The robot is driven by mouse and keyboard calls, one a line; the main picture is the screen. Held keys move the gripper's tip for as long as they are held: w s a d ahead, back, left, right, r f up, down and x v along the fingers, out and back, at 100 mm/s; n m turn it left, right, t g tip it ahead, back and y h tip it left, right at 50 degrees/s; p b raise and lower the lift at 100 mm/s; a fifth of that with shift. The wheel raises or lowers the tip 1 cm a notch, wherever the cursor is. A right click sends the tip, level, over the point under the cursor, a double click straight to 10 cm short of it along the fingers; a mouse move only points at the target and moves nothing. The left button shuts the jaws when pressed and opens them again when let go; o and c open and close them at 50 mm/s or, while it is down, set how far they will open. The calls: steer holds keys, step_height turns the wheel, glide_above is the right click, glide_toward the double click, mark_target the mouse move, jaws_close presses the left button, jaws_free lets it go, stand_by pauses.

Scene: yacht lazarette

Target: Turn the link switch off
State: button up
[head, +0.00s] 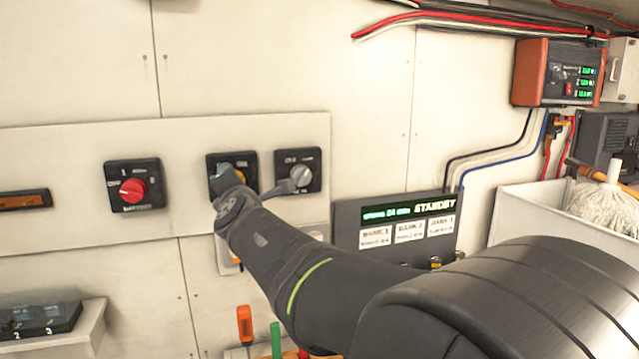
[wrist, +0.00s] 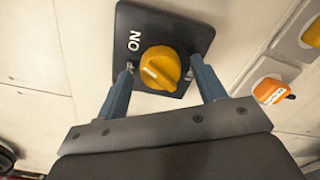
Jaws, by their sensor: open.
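A yellow rotary knob (wrist: 160,68) sits on a black switch plate (wrist: 165,30) in the wrist view, with "ON" printed to its upper left and a white mark on its face. In the head view this black plate (head: 222,160) is the middle one of three on the wall panel, mostly hidden by my arm. I cannot read a "link" label on it. My gripper (wrist: 161,70) is open, with one blue finger on each side of the knob and small gaps between. In the head view my gripper (head: 226,181) is at this switch.
A red-knob switch (head: 132,190) is to the left and a grey-knob switch (head: 300,174) is close on the right. Orange toggles (wrist: 270,90) show at the right in the wrist view. A "STANDBY" display (head: 410,222) and a bin with a mop (head: 605,199) stand farther right.

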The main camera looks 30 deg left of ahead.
steer(key=c, duration=1)
steer(key=shift+n, duration=0.4)
steer(key=n, duration=1.1)
